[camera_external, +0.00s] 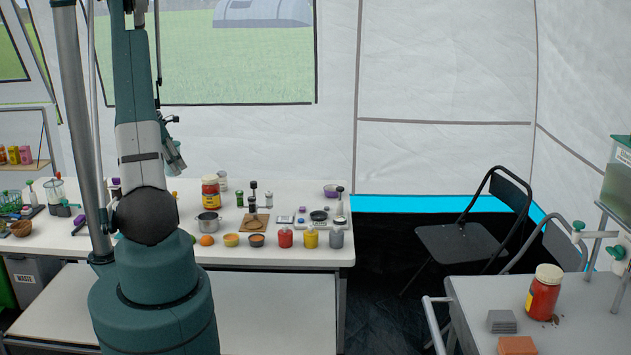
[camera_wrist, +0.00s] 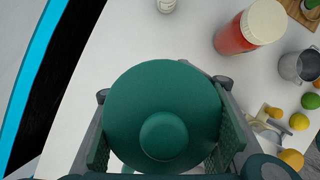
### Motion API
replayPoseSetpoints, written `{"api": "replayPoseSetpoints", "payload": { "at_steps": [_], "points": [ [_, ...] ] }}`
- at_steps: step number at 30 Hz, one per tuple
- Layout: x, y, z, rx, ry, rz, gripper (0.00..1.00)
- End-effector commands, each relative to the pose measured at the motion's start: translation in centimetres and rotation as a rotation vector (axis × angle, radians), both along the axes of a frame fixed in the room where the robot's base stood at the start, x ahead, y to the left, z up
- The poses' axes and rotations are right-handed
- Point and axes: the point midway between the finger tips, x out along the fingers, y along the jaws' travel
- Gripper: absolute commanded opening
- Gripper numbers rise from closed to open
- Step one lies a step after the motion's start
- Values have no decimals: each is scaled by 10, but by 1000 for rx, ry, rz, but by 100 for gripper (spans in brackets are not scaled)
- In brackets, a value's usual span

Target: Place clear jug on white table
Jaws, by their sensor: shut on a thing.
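In the wrist view my gripper (camera_wrist: 168,145) is shut around a round green lid with a raised knob (camera_wrist: 163,135), one finger on each side. This is the top of what I take to be the clear jug; its body is hidden below the lid. The white table (camera_wrist: 105,65) lies beneath and beyond it; I cannot tell whether the jug touches it. The white table (camera_external: 290,196) also shows in the external view, running along the tent wall.
A red jar with a cream lid (camera_wrist: 238,35) stands close to the held thing, with a steel pot (camera_wrist: 298,66) and lemons (camera_wrist: 298,121) to the right. A black chair (camera_external: 465,240) stands right of the table.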

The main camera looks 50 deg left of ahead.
Motion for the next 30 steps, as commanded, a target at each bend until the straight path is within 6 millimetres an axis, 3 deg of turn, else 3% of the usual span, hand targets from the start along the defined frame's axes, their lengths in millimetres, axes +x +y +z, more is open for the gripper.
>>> {"api": "replayPoseSetpoints", "payload": {
  "at_steps": [7,19,30],
  "points": [
    [0,0,-9,0,0,0,28],
    [0,0,-58,0,0,0,28],
    [0,0,-62,0,0,0,27]
  ]
}}
